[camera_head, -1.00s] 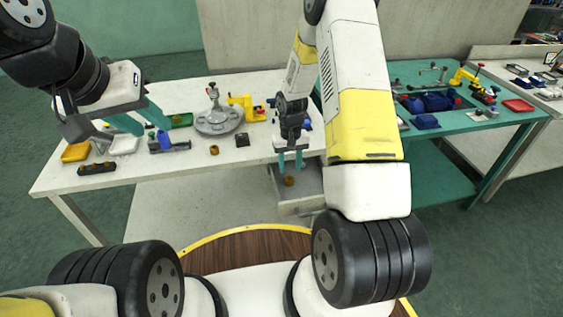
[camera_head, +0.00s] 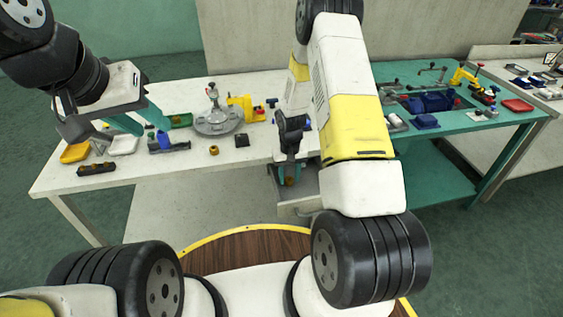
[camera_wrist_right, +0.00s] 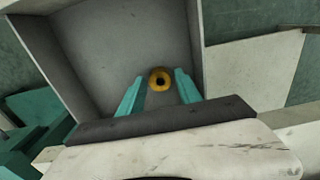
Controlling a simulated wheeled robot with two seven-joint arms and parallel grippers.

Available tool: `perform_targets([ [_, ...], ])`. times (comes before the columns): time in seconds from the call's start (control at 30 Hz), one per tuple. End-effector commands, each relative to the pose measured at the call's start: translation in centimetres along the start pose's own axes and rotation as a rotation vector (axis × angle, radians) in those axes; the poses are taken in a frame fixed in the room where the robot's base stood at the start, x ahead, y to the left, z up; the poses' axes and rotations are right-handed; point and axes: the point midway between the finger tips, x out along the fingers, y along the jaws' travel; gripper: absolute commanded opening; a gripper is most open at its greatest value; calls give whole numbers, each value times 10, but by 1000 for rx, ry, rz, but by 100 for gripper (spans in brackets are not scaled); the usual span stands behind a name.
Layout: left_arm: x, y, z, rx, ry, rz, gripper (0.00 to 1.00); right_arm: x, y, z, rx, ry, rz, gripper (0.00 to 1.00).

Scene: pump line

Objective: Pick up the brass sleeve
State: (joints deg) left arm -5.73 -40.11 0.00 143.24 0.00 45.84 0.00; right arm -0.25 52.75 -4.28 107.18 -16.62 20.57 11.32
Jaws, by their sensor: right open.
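A brass sleeve (camera_wrist_right: 160,79) sits on the floor of an open grey drawer (camera_head: 300,207). It shows as a ring with a dark hole in the right wrist view, between the teal fingertips of my right gripper (camera_wrist_right: 159,84). In the head view this sleeve (camera_head: 289,181) is mostly covered by my right gripper (camera_head: 289,172), which points down into the drawer. The right gripper is open; I cannot tell whether its fingers touch the sleeve. A second brass ring (camera_head: 214,150) lies on the white table near its front edge. My left gripper (camera_head: 141,121) is open and empty above the table's left part.
The drawer's walls stand close around my right gripper. The white table (camera_head: 190,176) holds a round grey fixture (camera_head: 217,122), a yellow tray (camera_head: 75,152), a dark block (camera_head: 242,140) and a dark holder (camera_head: 97,168). A teal bench (camera_head: 470,122) stands to the right.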

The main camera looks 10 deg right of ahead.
Motion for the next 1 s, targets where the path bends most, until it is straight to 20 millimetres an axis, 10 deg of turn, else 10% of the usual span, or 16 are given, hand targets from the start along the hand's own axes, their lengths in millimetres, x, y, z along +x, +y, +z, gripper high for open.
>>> perform_targets([
  [0.13, 0, 0, 0, 0, 0, 0, 36, 0, 0, 0, 0, 0, 0, 37],
  [0.33, 0, 0, 0, 0, 0, 0, 36, 0, 0, 0, 0, 0, 0, 0],
  [1.0, 0, 0, 0, 0, 0, 0, 36, -8, 0, 0, -1, 1, 0, 0],
])
